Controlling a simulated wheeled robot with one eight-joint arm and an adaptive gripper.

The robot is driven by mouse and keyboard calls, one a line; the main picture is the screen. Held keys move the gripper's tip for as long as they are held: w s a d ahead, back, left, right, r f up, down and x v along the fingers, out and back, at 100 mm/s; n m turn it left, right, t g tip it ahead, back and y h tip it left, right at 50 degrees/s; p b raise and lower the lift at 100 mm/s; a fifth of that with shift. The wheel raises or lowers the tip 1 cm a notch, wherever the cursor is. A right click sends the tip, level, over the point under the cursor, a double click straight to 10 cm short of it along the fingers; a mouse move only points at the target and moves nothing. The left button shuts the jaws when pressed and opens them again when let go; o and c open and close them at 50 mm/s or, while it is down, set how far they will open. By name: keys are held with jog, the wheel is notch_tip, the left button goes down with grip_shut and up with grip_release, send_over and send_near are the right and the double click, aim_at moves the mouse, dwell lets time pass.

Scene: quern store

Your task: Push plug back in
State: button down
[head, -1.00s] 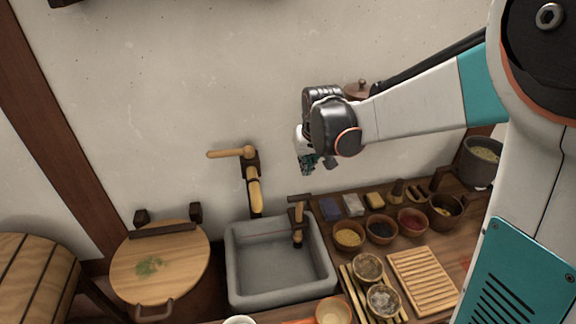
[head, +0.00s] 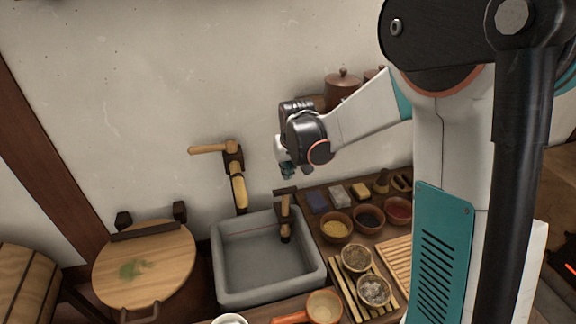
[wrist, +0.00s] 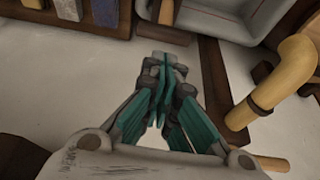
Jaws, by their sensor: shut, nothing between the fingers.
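I cannot make out for certain which thing is the plug. A wooden peg (head: 208,149) sticks out to the left from a dark bracket on the wall, above a bamboo spout (head: 239,190); the spout also shows in the wrist view (wrist: 275,80). My gripper (head: 288,172) is shut and empty, in the air near the wall, right of the spout and above the sink's back right corner. Its closed fingers (wrist: 163,65) show in the wrist view, touching nothing.
Small blocks (head: 317,201) and bowls of coloured powder (head: 336,228) stand on the counter right of the sink. A round wooden lid (head: 160,275) lies left of it. Brown lidded jars (head: 342,88) stand behind my arm.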

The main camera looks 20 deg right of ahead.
aim_at(285, 189)
jog(key=x, duration=0.2)
jog(key=b+x, duration=0.1)
jog(key=x, duration=0.3)
jog(key=shift+s+f+b, duration=0.25)
jog(key=shift+b, duration=0.1)
jog(key=shift+f, duration=0.15)
notch_tip(285, 189, down, 4)
jog(key=b, duration=0.2)
jog(key=shift+b, duration=0.35)
jog(key=shift+r+p, duration=0.35)
jog(key=shift+r, duration=0.15)
jog(key=p+v, duration=0.4)
jog(key=v, duration=0.9)
jog(key=shift+w+p, duration=0.15)
jog(key=shift+p, duration=0.2)
